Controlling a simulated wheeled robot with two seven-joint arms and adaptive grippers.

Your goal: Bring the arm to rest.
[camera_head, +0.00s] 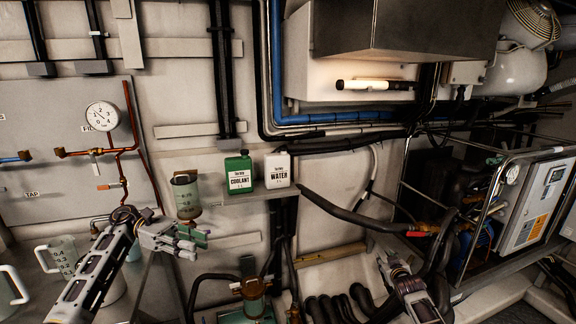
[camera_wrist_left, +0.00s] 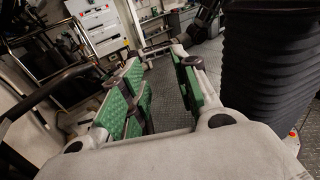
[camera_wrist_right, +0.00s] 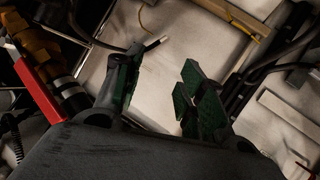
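My left gripper (camera_head: 186,240) is in front of the wall at the left of the head view, right of the tap panel. In the left wrist view its green-padded fingers (camera_wrist_left: 160,75) stand apart with only floor seen between them. My right arm enters the head view at the lower right, and its end (camera_head: 392,268) is in front of the hoses near the floor. In the right wrist view the right gripper's green-padded fingers (camera_wrist_right: 162,85) are apart, with a pale surface behind them and nothing held.
A green coolant bottle (camera_head: 239,174) and a white water bottle (camera_head: 278,170) stand on a wall shelf. A gauge (camera_head: 102,116) and copper pipes are on the left panel. Clear jugs (camera_head: 62,256) stand at lower left. A framed unit (camera_head: 534,205) is at right.

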